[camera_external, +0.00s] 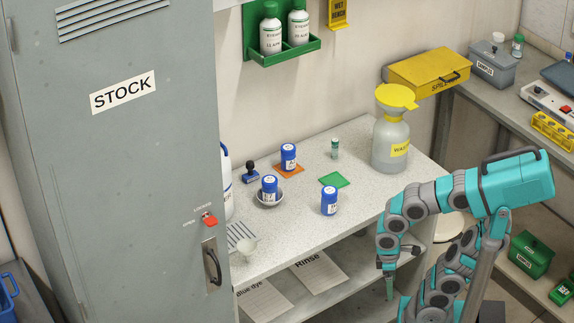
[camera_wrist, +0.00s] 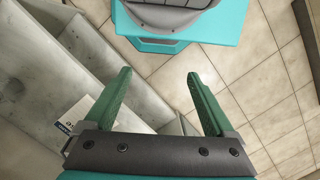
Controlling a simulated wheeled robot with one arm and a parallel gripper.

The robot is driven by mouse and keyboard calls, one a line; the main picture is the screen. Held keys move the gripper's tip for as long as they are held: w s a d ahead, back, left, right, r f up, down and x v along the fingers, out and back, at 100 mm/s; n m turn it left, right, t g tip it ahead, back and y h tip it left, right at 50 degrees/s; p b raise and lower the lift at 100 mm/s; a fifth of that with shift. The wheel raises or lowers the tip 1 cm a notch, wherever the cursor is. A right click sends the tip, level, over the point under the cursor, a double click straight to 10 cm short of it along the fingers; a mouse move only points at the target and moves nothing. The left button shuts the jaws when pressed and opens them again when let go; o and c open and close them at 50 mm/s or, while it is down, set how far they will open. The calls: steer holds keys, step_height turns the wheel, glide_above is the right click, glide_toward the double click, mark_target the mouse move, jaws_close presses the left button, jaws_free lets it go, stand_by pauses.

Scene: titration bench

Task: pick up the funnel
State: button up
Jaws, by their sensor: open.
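A small pale funnel (camera_external: 246,247) is at the front left of the bench top, beside a striped drain area (camera_external: 240,235), in the external view. A yellow funnel-shaped top (camera_external: 397,96) sits on the waste bottle (camera_external: 389,140) at the bench's right end. My gripper (camera_external: 389,286) hangs in front of the bench, low and to the right, well away from both. In the wrist view, its two green fingers (camera_wrist: 160,78) are spread apart with nothing between them. Neither funnel shows in the wrist view.
Blue-capped jars (camera_external: 329,201) stand mid-bench, near an orange mat (camera_external: 296,168), a green mat (camera_external: 334,180) and a stamp (camera_external: 250,172). A grey STOCK cabinet (camera_external: 120,190) borders the bench at left. A lower shelf (camera_external: 350,296) holds labelled cards. Tiled floor (camera_wrist: 265,75) lies below my gripper.

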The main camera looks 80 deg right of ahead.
steer(key=shift+o, duration=0.9)
steer(key=shift+w, duration=0.1)
